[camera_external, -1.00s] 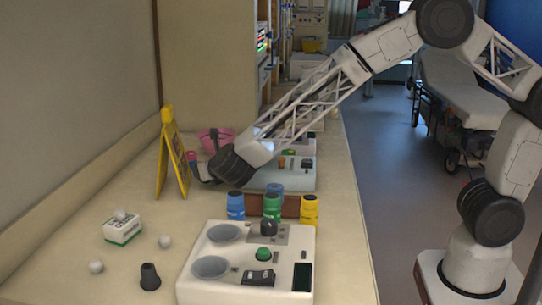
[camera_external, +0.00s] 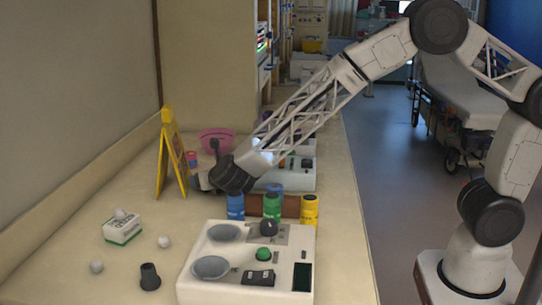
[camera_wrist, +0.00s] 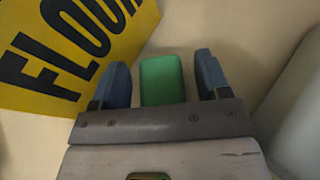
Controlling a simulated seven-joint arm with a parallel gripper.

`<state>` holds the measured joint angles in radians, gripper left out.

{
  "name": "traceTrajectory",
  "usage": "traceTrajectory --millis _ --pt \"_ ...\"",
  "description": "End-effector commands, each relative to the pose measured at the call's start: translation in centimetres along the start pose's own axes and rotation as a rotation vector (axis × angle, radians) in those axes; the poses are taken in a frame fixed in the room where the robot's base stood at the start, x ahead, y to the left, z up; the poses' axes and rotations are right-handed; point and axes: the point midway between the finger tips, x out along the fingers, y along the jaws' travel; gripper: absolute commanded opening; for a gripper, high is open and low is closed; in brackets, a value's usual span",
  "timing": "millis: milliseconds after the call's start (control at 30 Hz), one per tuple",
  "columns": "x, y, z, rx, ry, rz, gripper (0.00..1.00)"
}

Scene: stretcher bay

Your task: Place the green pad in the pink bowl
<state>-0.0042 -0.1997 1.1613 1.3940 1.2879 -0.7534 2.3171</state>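The green pad (camera_wrist: 163,80) shows in the wrist view between my two blue fingertips, with a visible gap on each side. My gripper (camera_wrist: 162,78) is open around it, and the pad does not look gripped. In the external view, my gripper (camera_external: 203,180) points left, low near the counter, beside the yellow sign; the pad cannot be made out there. The pink bowl (camera_external: 216,136) stands on the counter just behind my gripper, its lower part partly hidden by the gripper.
A yellow folding floor sign (camera_external: 170,155) stands close left of my gripper and shows in the wrist view (camera_wrist: 75,50). A small white box (camera_external: 122,230) lies front left.

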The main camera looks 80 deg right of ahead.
Motion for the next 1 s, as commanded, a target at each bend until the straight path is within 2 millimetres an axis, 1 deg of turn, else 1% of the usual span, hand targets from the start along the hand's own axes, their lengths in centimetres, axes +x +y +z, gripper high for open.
traceTrajectory --millis 333,467,667,833,900,1000 --pt "-0.1 0.0 0.3 0.001 0.000 0.000 0.70" --pt "-0.9 0.0 0.2 0.000 0.000 0.001 0.70" --pt "-2.9 0.0 0.3 0.001 0.000 0.001 0.70" --pt "-5.5 0.0 0.3 0.001 0.000 0.002 0.70" --pt "-5.7 0.0 1.8 0.002 -0.002 0.001 0.70" --pt "-6.3 0.0 3.2 0.002 -0.001 0.001 0.70"
